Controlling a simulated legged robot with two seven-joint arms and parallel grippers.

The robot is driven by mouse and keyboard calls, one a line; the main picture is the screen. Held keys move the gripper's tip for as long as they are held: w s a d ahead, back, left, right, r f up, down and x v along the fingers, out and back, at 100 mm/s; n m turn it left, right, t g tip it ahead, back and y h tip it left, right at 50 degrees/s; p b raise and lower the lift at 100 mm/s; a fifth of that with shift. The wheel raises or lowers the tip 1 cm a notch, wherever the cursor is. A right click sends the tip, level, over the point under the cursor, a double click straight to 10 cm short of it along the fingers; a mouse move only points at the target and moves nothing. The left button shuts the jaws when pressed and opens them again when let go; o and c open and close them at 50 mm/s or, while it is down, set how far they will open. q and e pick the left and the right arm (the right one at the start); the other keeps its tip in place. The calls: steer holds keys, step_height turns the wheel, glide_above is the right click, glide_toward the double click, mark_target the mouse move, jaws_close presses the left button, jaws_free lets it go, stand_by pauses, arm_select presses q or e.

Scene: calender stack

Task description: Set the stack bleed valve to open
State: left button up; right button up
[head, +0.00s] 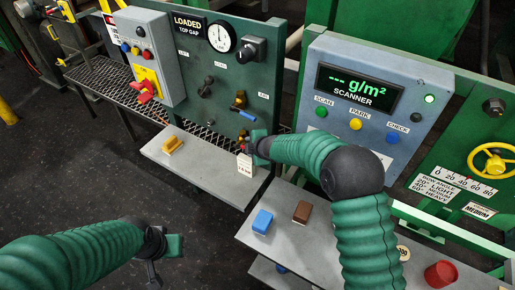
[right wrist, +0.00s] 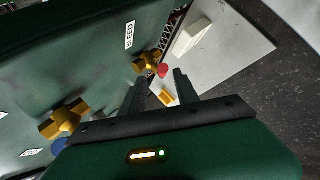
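The bleed valve, a yellow fitting (right wrist: 147,63) with a red end (right wrist: 162,70), sits on the green panel (right wrist: 75,60) close to the BLEED label (right wrist: 129,33) in the right wrist view. My right gripper (right wrist: 160,88) is open. Its two dark fingers are apart, with the valve just beyond their tips. I cannot tell whether they touch it. In the head view my right gripper (head: 252,142) is at the lower right of the green panel (head: 263,85) and largely covers the valve. My left gripper (head: 160,255) is low at the left, away from the panel.
A blue-handled valve (head: 238,112) is higher on the panel. The scanner box (head: 355,120) stands right. A nearer shelf (head: 290,243) holds blue (head: 262,221) and brown (head: 302,212) blocks.

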steer(key=v, duration=1.1)
steer(key=shift+s+p, duration=0.2)
steer(key=shift+p, duration=0.15)
